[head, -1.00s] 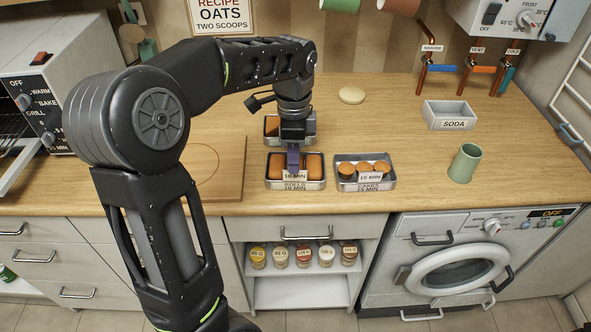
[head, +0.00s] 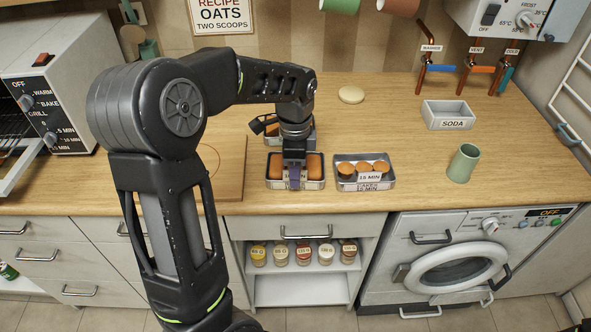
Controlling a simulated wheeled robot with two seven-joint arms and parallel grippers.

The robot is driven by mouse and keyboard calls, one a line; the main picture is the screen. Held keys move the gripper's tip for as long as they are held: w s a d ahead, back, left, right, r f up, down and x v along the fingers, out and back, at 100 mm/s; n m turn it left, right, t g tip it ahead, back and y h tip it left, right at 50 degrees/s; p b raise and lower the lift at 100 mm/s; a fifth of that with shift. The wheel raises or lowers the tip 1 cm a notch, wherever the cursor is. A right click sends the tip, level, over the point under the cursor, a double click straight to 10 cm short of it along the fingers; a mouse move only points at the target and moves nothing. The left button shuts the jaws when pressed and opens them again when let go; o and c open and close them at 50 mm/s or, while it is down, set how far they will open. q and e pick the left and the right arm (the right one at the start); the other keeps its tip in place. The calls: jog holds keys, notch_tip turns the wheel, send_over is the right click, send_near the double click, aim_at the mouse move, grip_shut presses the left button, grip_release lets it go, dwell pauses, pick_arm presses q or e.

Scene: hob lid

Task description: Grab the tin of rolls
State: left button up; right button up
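The tin of rolls (head: 313,185) is a metal tin with brown rolls (head: 314,165) in it, on the wooden counter near its front edge. My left gripper (head: 294,182) points down at the middle of this tin. Its purple finger overlaps the tin's front wall and hides most of its label. The far finger and any gap between the fingers are hidden, so I cannot tell whether it grips the rim. The tin sits flat on the counter. My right gripper is not in view.
A tin of round cakes (head: 378,183) stands close on the right. Another tin (head: 271,139) is behind, partly hidden by my arm. A wooden board (head: 232,170) lies left. A green cup (head: 463,163) and soda box (head: 448,116) stand right, with clear counter between.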

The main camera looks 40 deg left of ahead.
pick_arm(q)
grip_shut()
dwell(1.3)
